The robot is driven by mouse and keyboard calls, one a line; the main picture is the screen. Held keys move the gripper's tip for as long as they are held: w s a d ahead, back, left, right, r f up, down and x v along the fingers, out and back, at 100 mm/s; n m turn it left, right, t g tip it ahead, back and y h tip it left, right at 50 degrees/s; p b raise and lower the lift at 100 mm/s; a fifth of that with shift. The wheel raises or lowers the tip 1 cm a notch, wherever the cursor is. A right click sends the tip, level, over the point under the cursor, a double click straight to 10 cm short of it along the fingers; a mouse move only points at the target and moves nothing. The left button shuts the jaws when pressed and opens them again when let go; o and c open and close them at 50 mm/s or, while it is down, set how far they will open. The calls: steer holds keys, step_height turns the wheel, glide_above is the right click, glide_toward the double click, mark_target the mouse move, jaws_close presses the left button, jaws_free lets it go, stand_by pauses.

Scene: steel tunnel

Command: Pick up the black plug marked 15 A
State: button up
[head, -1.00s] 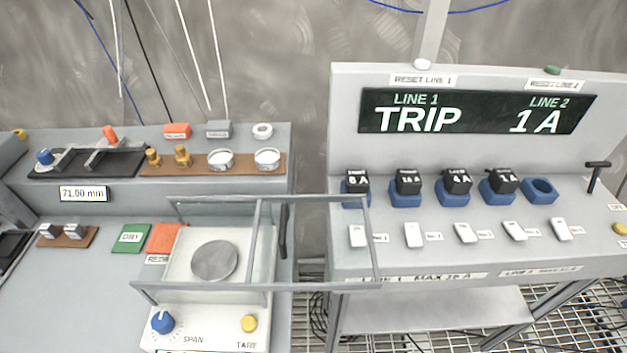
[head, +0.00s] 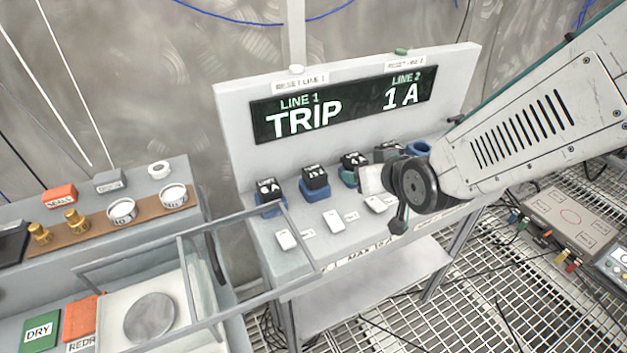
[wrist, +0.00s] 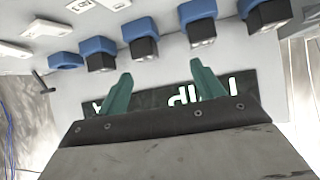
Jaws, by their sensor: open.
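Black plugs stand in blue sockets in a row on the grey panel. The second from the left in the head view (head: 315,178) appears to be the one marked 15 A; its small label is hard to read. By its place in the row, it is the plug at upper right of centre in the upside-down wrist view (wrist: 202,37). My gripper (wrist: 161,72) is open, with two teal fingers apart and nothing between them. It is short of the row, apart from the plugs. In the head view my arm partly hides the right-hand plugs.
Other black plugs (head: 268,188) (head: 354,162) stand either side. An empty blue socket (wrist: 62,60) ends the row near a black T-handle (wrist: 42,82). White switches (head: 333,220) line the panel front. The display (head: 343,105) reads TRIP and 1 A. A scale frame (head: 250,285) stands left.

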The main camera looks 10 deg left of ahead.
mark_target(319, 176)
steer(key=a+f+y, duration=0.1)
steer(key=a, duration=0.1)
steer(key=a+f+n+t, duration=0.1)
steer(key=a, duration=0.2)
steer(key=a+f+y, duration=0.1)
steer(key=a, duration=0.1)
steer(key=shift+s+a+n+y, duration=0.3)
steer(key=shift+s+a, duration=0.1)
steer(key=x, duration=0.7)
steer(key=shift+w+a+f, duration=0.1)
steer(key=shift+w+f, duration=0.15)
steer(key=shift+f, duration=0.05)
steer(key=c, duration=1.1)
